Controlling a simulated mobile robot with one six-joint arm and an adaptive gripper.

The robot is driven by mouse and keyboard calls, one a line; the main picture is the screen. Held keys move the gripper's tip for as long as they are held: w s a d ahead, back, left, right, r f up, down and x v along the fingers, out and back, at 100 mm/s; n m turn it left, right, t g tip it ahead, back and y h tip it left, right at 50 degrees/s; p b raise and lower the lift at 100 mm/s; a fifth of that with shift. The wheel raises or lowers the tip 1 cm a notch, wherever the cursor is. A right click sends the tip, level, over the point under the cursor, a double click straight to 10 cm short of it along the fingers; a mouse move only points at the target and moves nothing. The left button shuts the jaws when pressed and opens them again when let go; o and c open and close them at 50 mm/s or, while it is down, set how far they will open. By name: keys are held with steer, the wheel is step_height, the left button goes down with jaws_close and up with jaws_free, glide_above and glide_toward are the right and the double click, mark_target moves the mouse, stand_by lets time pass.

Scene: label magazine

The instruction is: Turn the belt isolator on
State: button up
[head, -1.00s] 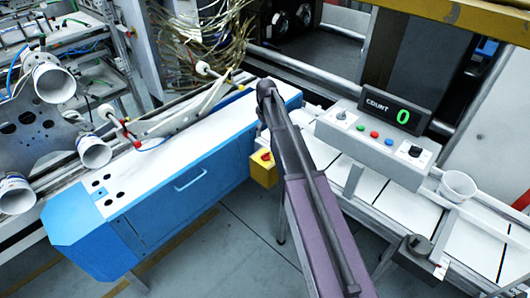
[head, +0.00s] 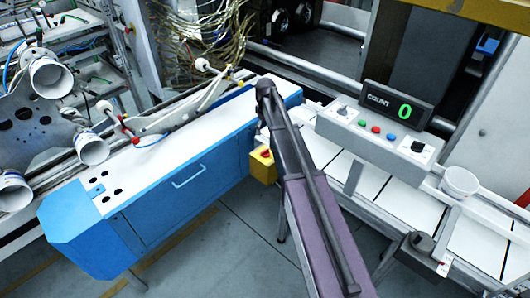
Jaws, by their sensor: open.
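A yellow box (head: 263,170) with a red knob (head: 266,153) hangs at the right end of the blue cabinet, left of my arm; it looks like an isolator, but I cannot read its setting. My dark and purple arm crosses the middle of the head view, in front of the bench. I cannot make out my gripper's fingers.
The blue cabinet (head: 190,190) with a white top fills the left middle. A counter display (head: 398,105) shows a green 0. A white cup (head: 460,182) stands on the right conveyor. A dark block (head: 413,258) juts out at the front. The floor (head: 225,255) before the cabinet is clear.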

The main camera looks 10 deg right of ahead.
mark_target(265, 150)
steer(key=shift+f+b, duration=5.55)
steer(key=shift+f, duration=0.3)
steer(key=shift+c, duration=0.2)
steer(key=shift+a, duration=0.1)
steer(key=c, duration=1.1)
